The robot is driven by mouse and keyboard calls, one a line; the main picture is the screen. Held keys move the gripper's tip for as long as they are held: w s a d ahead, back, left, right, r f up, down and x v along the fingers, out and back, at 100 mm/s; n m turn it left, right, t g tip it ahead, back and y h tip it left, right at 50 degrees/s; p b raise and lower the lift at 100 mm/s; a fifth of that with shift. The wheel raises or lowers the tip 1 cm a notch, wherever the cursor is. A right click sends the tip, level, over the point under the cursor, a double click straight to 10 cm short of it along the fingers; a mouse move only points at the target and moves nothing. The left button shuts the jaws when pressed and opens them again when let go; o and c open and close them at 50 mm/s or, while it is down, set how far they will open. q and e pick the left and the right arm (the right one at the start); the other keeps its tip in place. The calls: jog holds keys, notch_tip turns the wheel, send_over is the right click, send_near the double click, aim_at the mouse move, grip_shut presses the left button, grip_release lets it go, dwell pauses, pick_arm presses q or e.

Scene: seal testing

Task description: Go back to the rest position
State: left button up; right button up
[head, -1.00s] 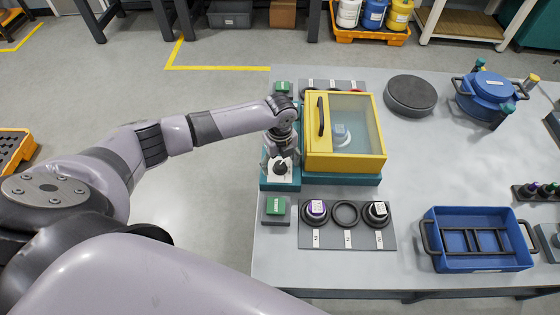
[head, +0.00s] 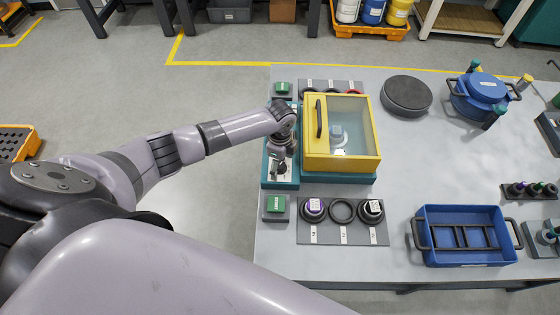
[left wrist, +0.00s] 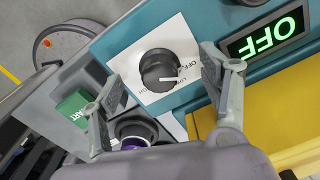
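My left gripper (head: 279,158) is above the teal control panel left of the yellow-framed test chamber (head: 312,163). In the left wrist view, its two fingers (left wrist: 162,80) are spread apart and hold nothing. A black dial knob (left wrist: 160,70) on a white label (left wrist: 128,68) shows between and beyond the fingertips, apart from them. A lit display (left wrist: 264,35) beside the knob reads OFF in green. The chamber's lid is down, with a small grey-blue item (head: 337,132) seen through the glass. My right gripper is not in view.
A grey rack (head: 328,236) with dark rings and capped parts lies in front of the chamber. A green button box (head: 276,206) is left of it. A blue bin (head: 425,255), a round dark disc (head: 406,94) and a blue pot (head: 484,95) stand to the right. Open floor lies left of the table.

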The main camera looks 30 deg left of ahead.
pick_arm(q)
jog(key=c, duration=1.5)
jog(key=shift+o, duration=0.2)
jog(key=m+b, duration=0.1)
jog(key=m, duration=0.2)
jog(key=shift+m, duration=0.4)
jog(key=m, duration=0.4)
jog(key=shift+b, duration=0.4)
jog(key=m+b, duration=0.1)
jog(key=m, duration=0.4)
jog(key=shift+m, duration=0.3)
jog(key=m+b, duration=0.1)
jog(key=m, duration=0.1)
jog(key=shift+m, duration=0.4)
jog(key=o, duration=1.6)
jog(key=shift+c, duration=0.2)
